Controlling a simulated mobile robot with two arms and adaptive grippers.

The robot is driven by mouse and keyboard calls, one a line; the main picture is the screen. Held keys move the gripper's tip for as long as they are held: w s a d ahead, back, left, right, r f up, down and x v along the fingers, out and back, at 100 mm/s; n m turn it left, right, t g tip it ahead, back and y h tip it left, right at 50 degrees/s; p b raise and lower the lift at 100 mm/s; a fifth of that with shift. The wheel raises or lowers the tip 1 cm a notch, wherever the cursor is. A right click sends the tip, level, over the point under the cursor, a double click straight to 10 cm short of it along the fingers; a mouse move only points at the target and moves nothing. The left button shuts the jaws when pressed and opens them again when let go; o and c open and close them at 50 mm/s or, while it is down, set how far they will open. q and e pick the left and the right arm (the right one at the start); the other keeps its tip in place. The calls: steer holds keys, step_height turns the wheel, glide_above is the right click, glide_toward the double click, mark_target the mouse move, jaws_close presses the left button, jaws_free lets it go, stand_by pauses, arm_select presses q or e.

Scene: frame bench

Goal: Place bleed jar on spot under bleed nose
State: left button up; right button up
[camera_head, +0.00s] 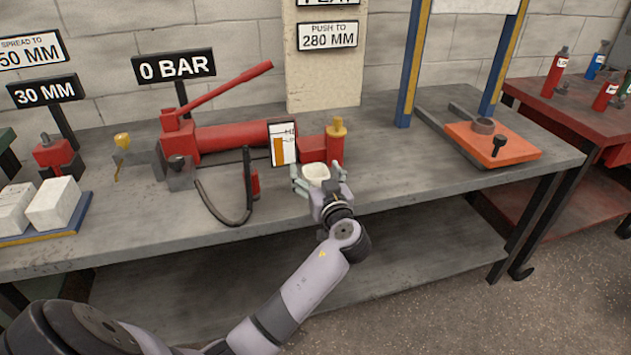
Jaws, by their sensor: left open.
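A small white open-topped jar (316,172) is at the front of the bench, below a red block with a brass-topped red cylinder (336,143). My left gripper (316,178) is open, with its fingers on either side of the jar. I cannot tell whether the fingers touch it. The jar's lower part and the bench spot beneath it are hidden by the gripper. I cannot clearly make out the bleed nose; it may be on the red block just behind the jar. My right gripper is not in view.
A red hand pump (225,138) with a raised lever and a white level gauge (282,143) stand behind and left of the jar. A black hose (247,185) lies to the left. The grey bench (400,165) is clear to the right, up to an orange plate (490,146).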

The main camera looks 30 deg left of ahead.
arm_select(q)
steer(key=shift+a, duration=0.1)
steer(key=shift+c, duration=0.6)
steer(key=shift+c, duration=0.6)
steer(key=c, duration=1.1)
steer(key=shift+r, duration=0.1)
